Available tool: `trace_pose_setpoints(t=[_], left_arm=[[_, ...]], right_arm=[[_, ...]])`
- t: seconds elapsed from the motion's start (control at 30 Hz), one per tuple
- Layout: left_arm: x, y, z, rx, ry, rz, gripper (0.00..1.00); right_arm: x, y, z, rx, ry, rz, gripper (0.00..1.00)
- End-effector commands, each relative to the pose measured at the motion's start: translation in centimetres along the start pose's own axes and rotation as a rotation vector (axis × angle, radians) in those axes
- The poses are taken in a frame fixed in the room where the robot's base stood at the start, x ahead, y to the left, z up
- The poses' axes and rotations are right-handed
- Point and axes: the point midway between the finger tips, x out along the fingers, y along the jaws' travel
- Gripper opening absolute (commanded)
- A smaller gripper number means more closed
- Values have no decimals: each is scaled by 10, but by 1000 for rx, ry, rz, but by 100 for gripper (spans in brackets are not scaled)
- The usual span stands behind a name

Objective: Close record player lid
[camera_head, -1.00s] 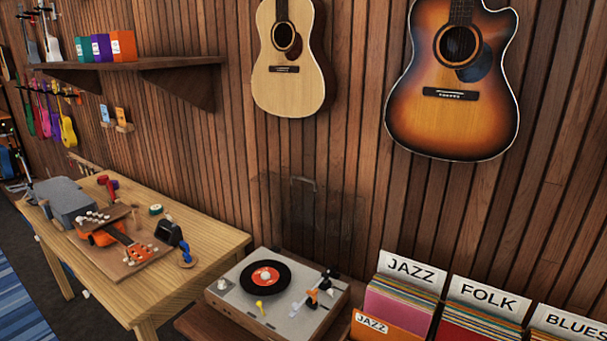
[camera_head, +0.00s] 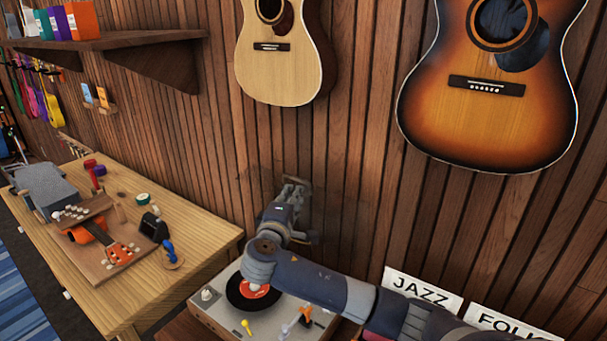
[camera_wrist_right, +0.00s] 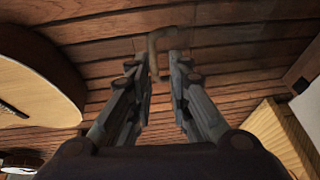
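The record player (camera_head: 222,312) stands on a wooden surface at the bottom centre, with a black record (camera_head: 240,297) on it. Its see-through lid (camera_head: 342,222) stands raised at the back, against the plank wall, and is hard to make out. My right gripper (camera_head: 296,190) is at the top of the lid, and my right forearm covers part of the player and lid. In the right wrist view, the two fingers (camera_wrist_right: 159,65) are apart, with the lid's handle (camera_wrist_right: 160,42) between their tips. I cannot tell whether they touch it. My left gripper is not in view.
A wooden table (camera_head: 190,262) with a small instrument and tools stands to the left. Record bins with a JAZZ card (camera_head: 422,288) are close on the right, partly behind my arm. Guitars (camera_head: 285,60) hang on the wall above.

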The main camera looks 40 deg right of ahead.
Motion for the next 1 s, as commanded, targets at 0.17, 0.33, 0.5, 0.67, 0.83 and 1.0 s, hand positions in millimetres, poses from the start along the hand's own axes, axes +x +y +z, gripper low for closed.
trace_pose_setpoints(t=[0.17,0.33,0.5,0.67,0.83,1.0], left_arm=[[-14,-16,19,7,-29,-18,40],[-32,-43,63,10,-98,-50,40],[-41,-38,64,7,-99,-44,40],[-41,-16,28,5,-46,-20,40],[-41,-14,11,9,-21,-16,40],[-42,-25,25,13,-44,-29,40]], right_arm=[[23,4,0,-2,-2,-1,18],[55,4,1,-2,-3,-3,18],[81,2,0,0,-1,-4,18],[96,0,-1,1,1,-4,18],[103,-1,-1,2,3,-5,18],[104,-2,-1,2,3,-5,18]])
